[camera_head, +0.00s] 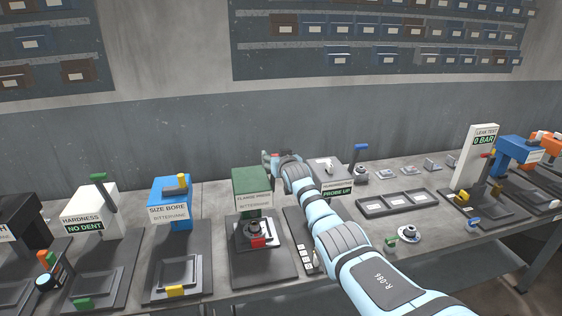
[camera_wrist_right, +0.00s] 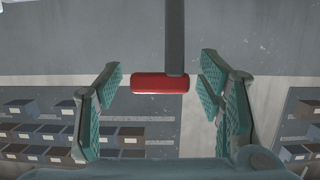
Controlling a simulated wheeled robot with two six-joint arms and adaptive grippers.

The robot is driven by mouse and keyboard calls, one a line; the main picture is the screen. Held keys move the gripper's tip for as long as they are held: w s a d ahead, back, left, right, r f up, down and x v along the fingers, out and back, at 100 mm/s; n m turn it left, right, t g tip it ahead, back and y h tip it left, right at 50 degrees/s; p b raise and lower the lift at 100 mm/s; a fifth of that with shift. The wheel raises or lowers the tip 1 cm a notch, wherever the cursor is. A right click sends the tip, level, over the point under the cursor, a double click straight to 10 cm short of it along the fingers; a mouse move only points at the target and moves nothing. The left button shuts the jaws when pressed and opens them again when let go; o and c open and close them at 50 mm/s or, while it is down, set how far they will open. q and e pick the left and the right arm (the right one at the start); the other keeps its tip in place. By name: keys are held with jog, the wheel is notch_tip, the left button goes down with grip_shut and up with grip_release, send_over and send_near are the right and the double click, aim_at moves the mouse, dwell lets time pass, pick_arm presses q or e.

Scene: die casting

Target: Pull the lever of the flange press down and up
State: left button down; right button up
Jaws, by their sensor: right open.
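The flange press (camera_head: 250,183) is a green upright block with a label, on a dark base (camera_head: 262,271). A dark round part (camera_head: 254,228) sits on its plate, with a red piece (camera_head: 258,242) at its front. My right arm reaches up beside the press, and my right gripper (camera_head: 274,157) is at its top. In the right wrist view, the lever is a dark bar (camera_wrist_right: 175,35) ending in a red crosswise handle (camera_wrist_right: 160,83). The handle lies between the two open teal fingers, with gaps on both sides. My left gripper is not in view.
A blue size bore station (camera_head: 170,193) and a white hardness station (camera_head: 92,205) stand left of the press. To the right are a dark tray (camera_head: 398,204), a small flanged part (camera_head: 408,234) and a white leak test post (camera_head: 477,158). A wall stands behind the bench.

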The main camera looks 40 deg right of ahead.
jog(key=v, duration=1.2)
jog(key=shift+w, duration=0.1)
